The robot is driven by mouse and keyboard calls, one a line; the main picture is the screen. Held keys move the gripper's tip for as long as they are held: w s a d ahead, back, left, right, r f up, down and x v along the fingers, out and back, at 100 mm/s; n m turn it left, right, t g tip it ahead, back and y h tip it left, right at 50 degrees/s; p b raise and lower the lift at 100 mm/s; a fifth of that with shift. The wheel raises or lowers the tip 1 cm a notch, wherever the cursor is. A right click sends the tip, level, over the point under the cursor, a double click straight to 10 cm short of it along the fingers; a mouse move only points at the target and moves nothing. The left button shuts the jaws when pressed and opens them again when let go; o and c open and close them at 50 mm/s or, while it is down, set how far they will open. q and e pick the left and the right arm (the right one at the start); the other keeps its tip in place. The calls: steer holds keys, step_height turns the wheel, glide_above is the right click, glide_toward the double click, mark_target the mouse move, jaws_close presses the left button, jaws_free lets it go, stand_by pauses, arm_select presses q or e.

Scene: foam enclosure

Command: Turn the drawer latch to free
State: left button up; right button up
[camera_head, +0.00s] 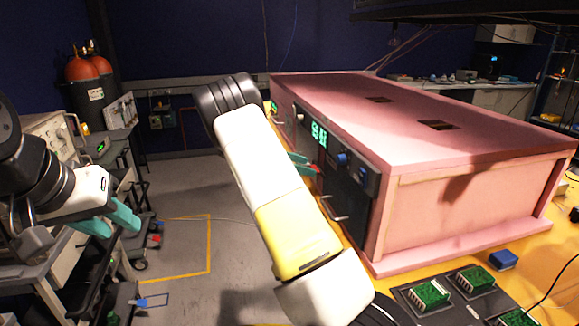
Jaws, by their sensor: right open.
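The pink foam enclosure (470,203) stands on the bench at the right, with its dark front panel (345,187) facing left. The panel has a lit green display (319,134), a blue knob (342,159) and a silver curved handle (334,210) low down. I cannot pick out the drawer latch; my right arm covers part of the front. My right gripper (303,164) has its teal fingertips close to the panel below the display, partly hidden behind the arm. It is open; contact cannot be told. My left gripper (108,221) is open and empty at the left, far from the enclosure.
Green circuit boards (429,294) in a dark tray and a blue block (503,260) lie on the yellow bench (535,250). An equipment cart (45,140) and red gas cylinders (85,68) stand at the left. The grey floor (185,245) between is mostly open.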

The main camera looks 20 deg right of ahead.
steer(key=shift+d+f, duration=0.3)
steer(key=shift+d, duration=0.25)
steer(key=c, duration=1.4)
steer(key=shift+s, duration=0.1)
steer(key=shift+m, duration=0.3)
steer(key=shift+s+f+m+t+h, duration=0.45)
steer(key=shift+m+t, duration=0.65)
steer(key=shift+m, duration=1.05)
steer(key=shift+s+f+m+t+h, duration=0.1)
steer(key=shift+m+t+h, duration=0.8)
steer(key=shift+m, duration=1.2)
steer(key=shift+s+f+m+t+h, duration=0.35)
steer(key=shift+m+t, duration=0.95)
steer(key=shift+m, duration=0.85)
steer(key=shift+o, duration=0.2)
